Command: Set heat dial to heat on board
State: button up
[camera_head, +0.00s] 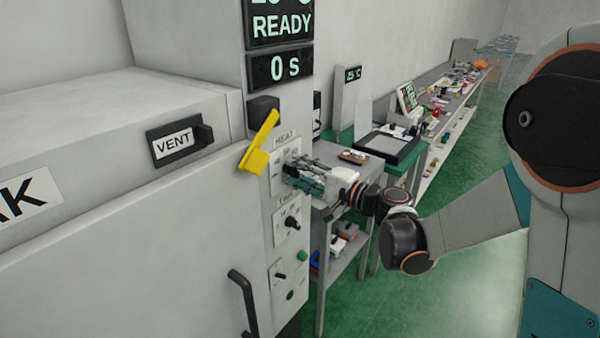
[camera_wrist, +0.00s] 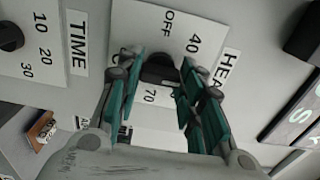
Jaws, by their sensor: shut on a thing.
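The heat dial (camera_wrist: 159,73) is a black knob on a white plate (camera_wrist: 150,22) marked OFF, 40 and 70 in the wrist view. My gripper (camera_wrist: 161,66) has its teal-padded fingers on both sides of the knob and is shut on it. The knob's pointer is hidden, so its setting cannot be read. In the head view, my gripper (camera_head: 293,168) reaches the HEAT plate (camera_head: 284,151) on the front of the grey machine from the right and covers the dial.
The TIME dial (camera_head: 292,223) sits just below, with a small switch and a green button (camera_head: 302,256) lower down. A yellow lever (camera_head: 260,143) juts out above the HEAT plate. A VENT handle (camera_head: 180,141) is at left. A grey side table (camera_head: 334,211) stands close behind my gripper.

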dwell(0.3)
jog(key=o, duration=1.1)
jog(key=shift+c, duration=0.2)
jog(key=shift+d, duration=0.1)
jog(key=v, duration=1.2)
jog(key=shift+s, duration=0.1)
